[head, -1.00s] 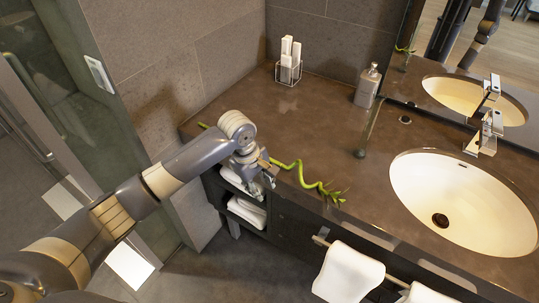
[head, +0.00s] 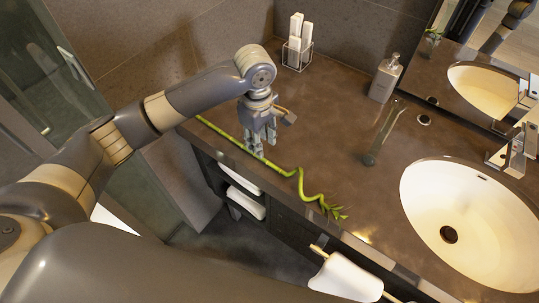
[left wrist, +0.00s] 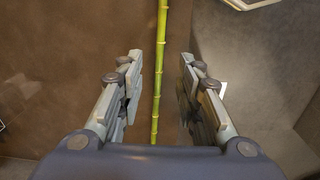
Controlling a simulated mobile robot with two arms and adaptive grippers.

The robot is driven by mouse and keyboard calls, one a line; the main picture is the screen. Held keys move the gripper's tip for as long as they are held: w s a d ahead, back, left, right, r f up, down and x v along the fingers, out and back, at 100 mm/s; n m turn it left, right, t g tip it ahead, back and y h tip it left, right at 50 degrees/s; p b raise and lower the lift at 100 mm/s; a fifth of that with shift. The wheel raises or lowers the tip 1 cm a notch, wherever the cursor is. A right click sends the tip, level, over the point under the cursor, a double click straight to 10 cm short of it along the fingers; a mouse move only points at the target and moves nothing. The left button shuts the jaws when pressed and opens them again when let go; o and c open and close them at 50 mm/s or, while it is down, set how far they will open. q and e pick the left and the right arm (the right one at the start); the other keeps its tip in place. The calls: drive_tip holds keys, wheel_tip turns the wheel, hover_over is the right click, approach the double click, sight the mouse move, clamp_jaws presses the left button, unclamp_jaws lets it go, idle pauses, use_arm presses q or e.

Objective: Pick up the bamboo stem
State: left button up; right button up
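The bamboo stem (head: 283,169) is a long green stalk lying along the front left edge of the brown vanity counter. Its far part is straight, and its near end curls and carries leaves. My left gripper (head: 259,148) points down over the straight part, with its fingers close to the stalk. In the left wrist view the stem (left wrist: 158,70) runs between the two spread fingers of the left gripper (left wrist: 158,85), with a gap on each side. The fingers partly hide the stem in the head view. My right gripper is out of view.
The counter (head: 330,120) is clear around the stem. The sink (head: 470,215) is at right. A towel (head: 345,279) hangs in front.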

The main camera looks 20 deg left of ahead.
sight(263, 159)
use_arm(q)
drive_tip(key=shift+s+f, duration=0.2)
drive_tip(key=shift+f, duration=0.4)
drive_tip(key=shift+s+f, duration=0.2)
drive_tip(key=shift+f, duration=0.35)
drive_tip(key=shift+w+f+p, duration=0.2)
drive_tip(key=shift+f+p, duration=0.15)
drive_tip(key=f, duration=0.1)
drive_tip(key=f+p, duration=0.1)
drive_tip(key=f, duration=0.1)
drive_tip(key=shift+w+f, duration=0.3)
drive_tip(key=shift+w, duration=0.1)
drive_tip(key=shift+f, duration=0.5)
clamp_jaws()
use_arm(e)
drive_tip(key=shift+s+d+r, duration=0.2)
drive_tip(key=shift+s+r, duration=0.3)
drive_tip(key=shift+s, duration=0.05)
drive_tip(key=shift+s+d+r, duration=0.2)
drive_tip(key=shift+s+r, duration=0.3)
